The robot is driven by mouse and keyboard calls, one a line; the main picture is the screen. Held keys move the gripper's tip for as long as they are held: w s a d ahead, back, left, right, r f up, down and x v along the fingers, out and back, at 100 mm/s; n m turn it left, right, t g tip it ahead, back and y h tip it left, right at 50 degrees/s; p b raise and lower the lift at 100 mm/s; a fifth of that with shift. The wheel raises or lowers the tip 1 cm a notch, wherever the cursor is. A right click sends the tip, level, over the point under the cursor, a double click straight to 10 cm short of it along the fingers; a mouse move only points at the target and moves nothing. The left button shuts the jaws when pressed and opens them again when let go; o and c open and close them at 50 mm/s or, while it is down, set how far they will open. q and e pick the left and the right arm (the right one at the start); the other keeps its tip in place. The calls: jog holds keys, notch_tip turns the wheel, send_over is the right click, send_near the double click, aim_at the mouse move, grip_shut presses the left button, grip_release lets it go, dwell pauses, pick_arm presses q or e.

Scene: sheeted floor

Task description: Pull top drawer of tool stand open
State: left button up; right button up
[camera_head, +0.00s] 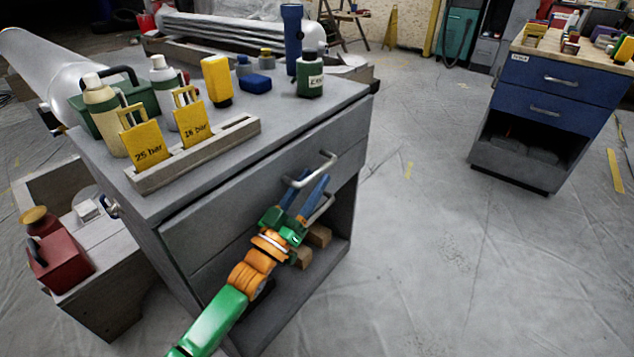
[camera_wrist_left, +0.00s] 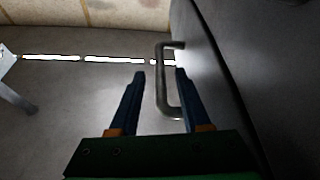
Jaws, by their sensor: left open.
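The grey tool stand (camera_head: 140,205) stands at left centre in the head view. Its top drawer (camera_head: 235,195) looks closed flush, with a metal bar handle (camera_head: 325,162). My left gripper (camera_head: 308,190) is at this handle in the head view, its blue fingers open. In the left wrist view, the handle's bar (camera_wrist_left: 162,80) lies between the two open fingers (camera_wrist_left: 160,75). The right finger shows between the bar and the drawer front (camera_wrist_left: 225,80). I cannot tell whether either finger touches the bar. My right gripper is not in view.
A second drawer handle (camera_head: 318,210) sits just below, partly behind my gripper. Bottles (camera_head: 310,75) and yellow "bar" cards (camera_head: 145,145) stand on the stand top. A blue drawer cabinet (camera_head: 560,85) is at the right. The floor (camera_head: 430,240) between is clear.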

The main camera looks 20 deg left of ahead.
pick_arm(q)
jog(key=x, duration=0.3)
jog(key=shift+w, duration=0.15)
grip_shut()
pick_arm(e)
jog(key=shift+w+r, duration=0.4)
jog(key=shift+r, duration=0.35)
dwell(0.5)
